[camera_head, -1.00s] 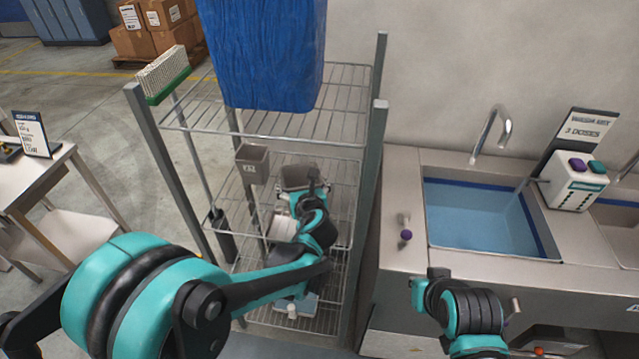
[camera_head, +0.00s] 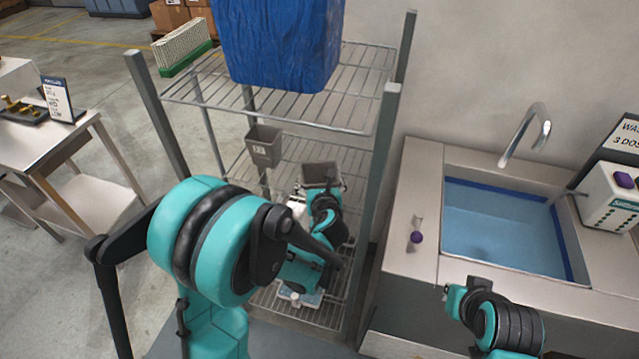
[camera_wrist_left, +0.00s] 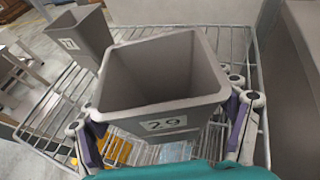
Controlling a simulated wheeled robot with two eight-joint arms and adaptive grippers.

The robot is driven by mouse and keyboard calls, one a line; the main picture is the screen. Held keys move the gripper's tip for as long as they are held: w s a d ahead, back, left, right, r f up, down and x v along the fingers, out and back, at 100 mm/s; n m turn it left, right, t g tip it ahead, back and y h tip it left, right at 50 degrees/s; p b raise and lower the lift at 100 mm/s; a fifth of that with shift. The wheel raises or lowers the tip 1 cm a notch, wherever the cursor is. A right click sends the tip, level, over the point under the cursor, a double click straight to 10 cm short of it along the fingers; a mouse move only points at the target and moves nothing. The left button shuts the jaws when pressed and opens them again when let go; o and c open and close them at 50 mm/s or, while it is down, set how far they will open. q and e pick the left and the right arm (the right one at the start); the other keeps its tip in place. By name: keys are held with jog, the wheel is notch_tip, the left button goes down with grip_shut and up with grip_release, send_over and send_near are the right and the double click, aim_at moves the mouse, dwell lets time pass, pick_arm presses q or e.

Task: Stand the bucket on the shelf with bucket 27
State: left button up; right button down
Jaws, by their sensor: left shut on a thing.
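My left gripper (camera_wrist_left: 165,112) is shut on a grey square bucket marked 29 (camera_wrist_left: 165,75), with its fingers on both sides of it. The bucket is upright, open at the top and looks empty. In the head view this bucket (camera_head: 321,171) shows just past my wrist, over the middle part of the wire rack. Grey bucket 27 (camera_head: 264,147) stands on the middle wire shelf (camera_head: 290,150), to the left of the held bucket. It also shows in the wrist view (camera_wrist_left: 78,38). I cannot tell whether bucket 29 touches the shelf. The end of my right arm (camera_head: 456,298) is low, before the sink.
A big blue container (camera_head: 280,45) stands on the top shelf (camera_head: 350,105), above the buckets. Grey posts (camera_head: 385,160) bound the rack. A sink (camera_head: 510,225) is at the right, and a steel table (camera_head: 45,145) is at the left.

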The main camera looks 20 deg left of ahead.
pick_arm(q)
jog(key=shift+f, duration=0.15)
jog(key=o, duration=1.6)
